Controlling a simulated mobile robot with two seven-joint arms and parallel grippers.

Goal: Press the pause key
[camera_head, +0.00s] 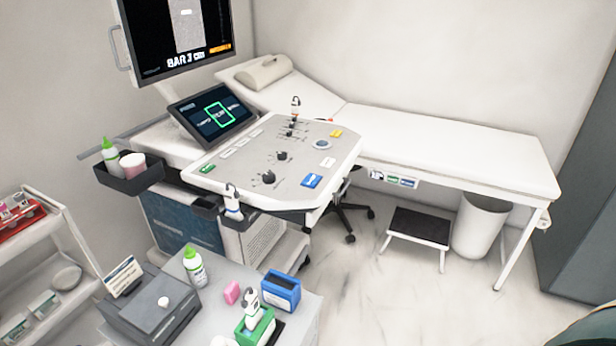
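The pale control panel (240,175) of an ultrasound machine stands in the middle of the view. It bears a green key (207,169), a blue key (311,181), a white key (327,162) and a yellow key (336,133). A row of pale keys (241,141) runs along its upper left side. The lettering is too small to tell which one is the pause key. Black knobs (268,178) and a round trackball (321,144) sit among the keys. Neither of my grippers is in view, and nothing touches the panel.
A tilted touchscreen (213,112) and a large monitor (178,40) rise behind the panel. Probes stand at its edges, one in a front holder (232,203). A cart (220,318) with bottles and boxes is in front. An exam bed (440,140) and step stool (418,228) are right.

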